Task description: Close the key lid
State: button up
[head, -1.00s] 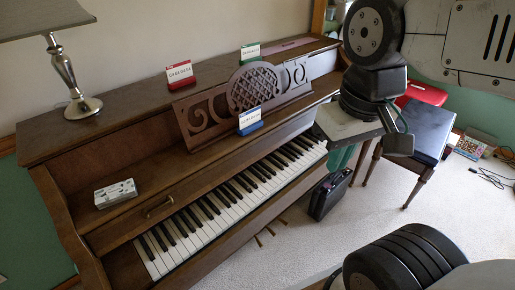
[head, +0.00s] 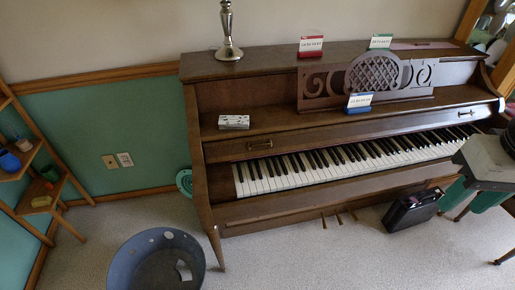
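The upright piano's brown key lid (head: 330,134) is open, a strip along the back of the keys. It has a brass handle (head: 260,146) at its left and another (head: 466,113) at its right. The black and white keys (head: 345,158) lie bare in front of it. My gripper (head: 472,204) is at the right edge, in front of the keyboard's right end and apart from the lid. Its two teal fingers point down, seem spread, and hold nothing that I can see. Part of my gripper is cut off by the frame.
A small patterned box (head: 234,122) lies on the ledge above the lid's left part. A blue card holder (head: 360,102) stands before the music desk (head: 375,78). A grey-blue bin (head: 155,262) stands at front left, a black case (head: 411,209) under the keyboard. Carpet between them is clear.

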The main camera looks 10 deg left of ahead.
aim_at(249, 146)
jog(key=u, duration=0.9)
jog(key=i, duration=0.5)
jog(key=z, duration=0.25)
